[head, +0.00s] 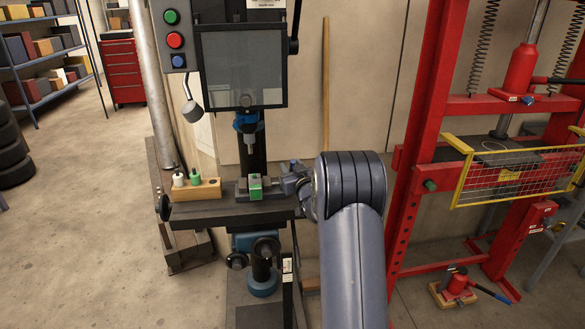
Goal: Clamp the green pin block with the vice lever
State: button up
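The green pin block (256,189) sits in the small dark vice (242,189) on the drill press table, below the drill chuck. It looks upright, and a pale mark shows on its front. I cannot tell whether the jaws press on it. My gripper (290,177) is just right of the vice, at the table's right end, with my arm reaching in from the lower right. It covers the vice's right side. I cannot make out the vice lever clearly there. The fingers are too small and overlapped to tell whether they are open or touching anything.
A wooden rack (207,191) with a white and a green piece stands left of the vice on the press table (205,211). The drill chuck (250,143) hangs above. A dark guard screen (242,65) is higher up. A red press frame (405,190) stands at right.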

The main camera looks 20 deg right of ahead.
grip_shut()
jog(key=shift+f+b, duration=0.15)
jog(key=shift+b, duration=0.15)
dwell(0.4)
